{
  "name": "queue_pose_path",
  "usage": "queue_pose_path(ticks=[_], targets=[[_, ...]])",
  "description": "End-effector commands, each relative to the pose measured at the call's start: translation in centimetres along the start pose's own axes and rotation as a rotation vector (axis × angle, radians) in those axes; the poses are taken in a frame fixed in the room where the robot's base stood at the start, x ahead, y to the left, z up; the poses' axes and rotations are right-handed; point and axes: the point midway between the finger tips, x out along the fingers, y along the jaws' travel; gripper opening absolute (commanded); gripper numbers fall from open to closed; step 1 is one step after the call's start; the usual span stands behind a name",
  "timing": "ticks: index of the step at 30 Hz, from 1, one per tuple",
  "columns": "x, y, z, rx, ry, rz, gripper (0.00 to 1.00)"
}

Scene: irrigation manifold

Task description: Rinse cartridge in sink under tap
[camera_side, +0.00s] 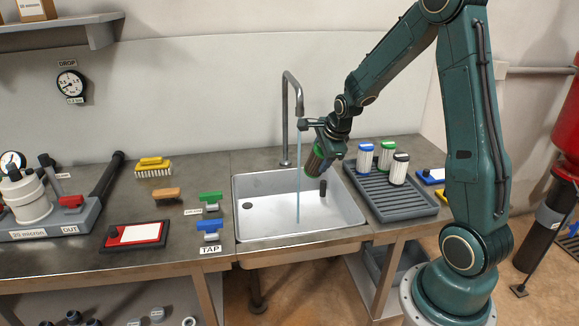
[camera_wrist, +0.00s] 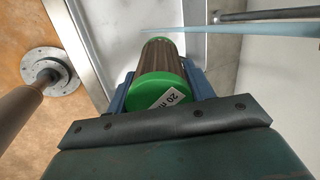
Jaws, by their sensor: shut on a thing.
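My gripper (camera_side: 322,146) is shut on a brown pleated cartridge (camera_side: 314,162) with a green end cap. In the wrist view the cartridge (camera_wrist: 160,62) lies between the jaws (camera_wrist: 158,85), its green cap toward me with a label reading 20 and more that is cut off. It is held tilted above the right part of the white sink (camera_side: 262,218). The tap (camera_side: 285,110) is a grey gooseneck at the sink's back edge. A thin blue water stream (camera_side: 298,190) falls into the sink just left of the cartridge; I cannot tell whether it touches the cartridge.
A grey ribbed tray (camera_side: 415,211) right of the sink holds three white cartridges with blue, green and black caps. Left of the sink are a blue handle (camera_side: 209,228) by the TAP label, a green handle (camera_side: 209,198), brushes and a red-framed pad (camera_side: 134,236).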

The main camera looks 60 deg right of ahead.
Motion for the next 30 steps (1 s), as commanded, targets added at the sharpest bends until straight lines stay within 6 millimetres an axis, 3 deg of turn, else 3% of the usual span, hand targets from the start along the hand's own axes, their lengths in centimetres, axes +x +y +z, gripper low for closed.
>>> queue_pose_path(ticks=[30], targets=[[4.5,-5.2,1.0,0.0,0.0,0.0,0.27]])
